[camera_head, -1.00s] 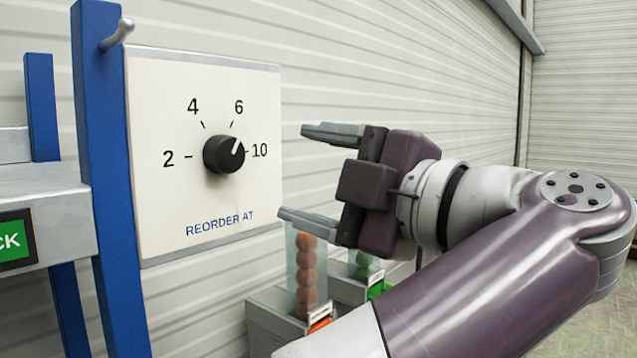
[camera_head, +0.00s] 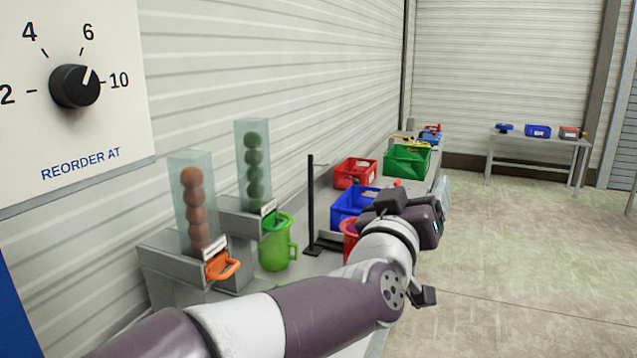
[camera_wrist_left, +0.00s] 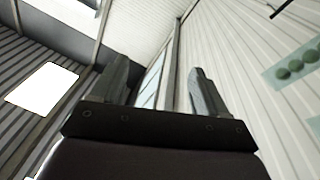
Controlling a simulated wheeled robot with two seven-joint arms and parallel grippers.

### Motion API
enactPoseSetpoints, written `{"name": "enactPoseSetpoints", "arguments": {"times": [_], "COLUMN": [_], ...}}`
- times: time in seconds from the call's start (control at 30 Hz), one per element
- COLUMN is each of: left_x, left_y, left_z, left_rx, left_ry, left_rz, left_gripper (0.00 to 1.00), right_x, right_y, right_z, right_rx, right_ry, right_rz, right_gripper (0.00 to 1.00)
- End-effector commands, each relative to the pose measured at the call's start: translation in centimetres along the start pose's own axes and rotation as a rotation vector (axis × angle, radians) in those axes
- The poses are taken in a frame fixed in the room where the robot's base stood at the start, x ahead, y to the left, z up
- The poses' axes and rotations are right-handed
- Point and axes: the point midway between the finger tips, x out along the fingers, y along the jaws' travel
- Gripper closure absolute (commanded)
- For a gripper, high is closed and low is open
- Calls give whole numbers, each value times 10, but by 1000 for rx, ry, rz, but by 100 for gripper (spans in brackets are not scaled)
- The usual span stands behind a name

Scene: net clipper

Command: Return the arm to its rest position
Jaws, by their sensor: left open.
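My left arm comes in from the lower left in the head view and reaches over the bench. Its gripper (camera_head: 408,210) is turned away from the camera, so its fingers are mostly hidden there. In the left wrist view the two fingers of the left gripper (camera_wrist_left: 155,90) stand wide apart with nothing between them. The gripper points up toward the wall and ceiling. The black dial (camera_head: 75,87) on the white REORDER AT panel (camera_head: 115,45) is at the upper left, well away from the gripper. Its pointer is between 6 and 10. My right gripper is not in view.
A green mug (camera_head: 277,245), a black post (camera_head: 311,200) and blue (camera_head: 350,203), red (camera_head: 354,171) and green (camera_head: 407,161) bins are behind. Open floor (camera_head: 520,260) lies right.

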Motion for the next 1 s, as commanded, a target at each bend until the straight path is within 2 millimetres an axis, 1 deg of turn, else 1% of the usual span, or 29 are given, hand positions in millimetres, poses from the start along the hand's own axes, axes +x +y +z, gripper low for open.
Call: {"name": "enactPoseSetpoints", "arguments": {"times": [0.03,0.07,0.1,0.17,0.2,0.27,0.3,0.37,0.4,0.47,0.5,0.6,0.63,0.7,0.73,0.9,0.93,0.97,1.0], "left_x": [-7,-15,-28,-56,-80,-120,-151,-200,-232,-280,-308,-361,-370,-374,-375,-375,-375,-375,-374], "left_y": [-24,-39,-60,-95,-118,-153,-176,-206,-224,-246,-258,-282,-288,-300,-302,-305,-305,-305,-305], "left_z": [44,70,104,149,175,210,228,250,260,271,274,277,275,269,268,266,266,266,265], "left_rx": [42,64,89,116,130,142,145,143,137,124,113,62,32,-8,-17,-26,-26,-26,-25], "left_ry": [-155,-252,-381,-566,-686,-863,-976,-1136,-1234,-1362,-1430,-1515,-1515,-1490,-1485,-1478,-1478,-1478,-1477], "left_rz": [-13,-23,-43,-86,-122,-185,-231,-304,-352,-419,-459,-554,-588,-637,-648,-659,-658,-658,-658], "left_gripper": [25,25,25,25,25,25,25,25,25,25,25,25,25,25,25,25,32,42,54], "right_x": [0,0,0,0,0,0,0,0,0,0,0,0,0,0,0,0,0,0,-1], "right_y": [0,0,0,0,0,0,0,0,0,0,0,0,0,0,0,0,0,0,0], "right_z": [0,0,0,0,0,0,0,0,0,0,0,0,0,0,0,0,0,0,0], "right_rx": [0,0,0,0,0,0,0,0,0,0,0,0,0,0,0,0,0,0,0], "right_ry": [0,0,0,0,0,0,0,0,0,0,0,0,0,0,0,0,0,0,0], "right_rz": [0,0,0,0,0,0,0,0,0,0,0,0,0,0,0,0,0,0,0], "right_gripper": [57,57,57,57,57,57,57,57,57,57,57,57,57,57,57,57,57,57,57]}}
